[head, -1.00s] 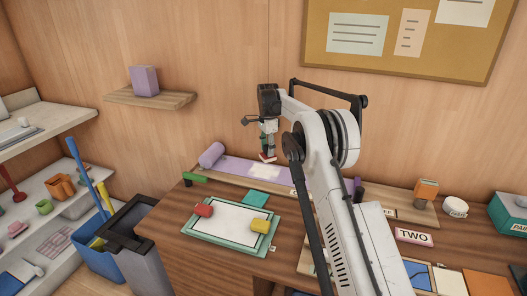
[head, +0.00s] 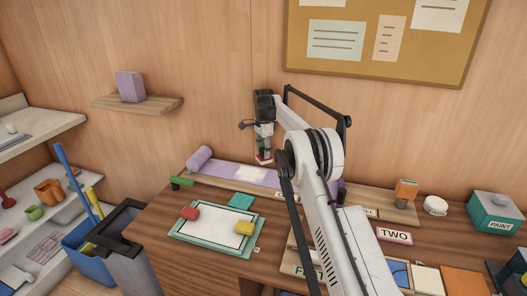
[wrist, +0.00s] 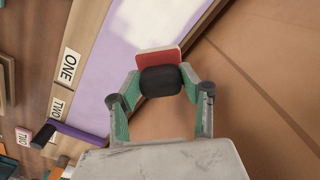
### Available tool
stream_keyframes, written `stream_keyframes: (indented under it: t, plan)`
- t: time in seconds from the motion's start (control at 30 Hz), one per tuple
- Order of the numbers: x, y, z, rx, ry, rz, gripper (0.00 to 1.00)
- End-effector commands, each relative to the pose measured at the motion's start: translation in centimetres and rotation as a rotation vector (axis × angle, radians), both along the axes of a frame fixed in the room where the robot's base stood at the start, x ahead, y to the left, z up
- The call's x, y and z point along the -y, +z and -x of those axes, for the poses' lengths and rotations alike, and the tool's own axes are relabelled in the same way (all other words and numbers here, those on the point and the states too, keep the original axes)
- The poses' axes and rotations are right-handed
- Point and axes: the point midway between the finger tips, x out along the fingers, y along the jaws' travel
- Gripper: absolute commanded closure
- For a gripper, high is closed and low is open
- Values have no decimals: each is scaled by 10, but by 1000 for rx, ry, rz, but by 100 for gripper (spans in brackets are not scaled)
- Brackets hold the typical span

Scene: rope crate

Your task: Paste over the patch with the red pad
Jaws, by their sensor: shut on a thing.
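My gripper (head: 264,154) is shut on a red pad with a black grip; the red pad (wrist: 158,58) shows at the fingertips in the wrist view. In the wrist view the patch (wrist: 133,22) shows beyond the pad. In the head view the pad (head: 262,162) is just above and right of the patch. I cannot tell whether it touches the strip.
A purple roll (head: 199,158) ends the strip on the left. A green-edged white board (head: 215,226) lies in front, with red and yellow blocks on it. A TWO label (head: 394,235) and a teal paint box (head: 495,212) stand right. The wall is close behind.

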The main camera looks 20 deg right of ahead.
Motion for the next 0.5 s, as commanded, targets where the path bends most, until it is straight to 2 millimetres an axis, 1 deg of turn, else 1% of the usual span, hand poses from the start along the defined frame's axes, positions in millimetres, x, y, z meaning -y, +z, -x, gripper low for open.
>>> stream_keyframes:
  t: [0.43,0.5]
  plan:
    - [0,-44,0,0,0,0,98]
    - [0,-40,0,0,0,0,98]
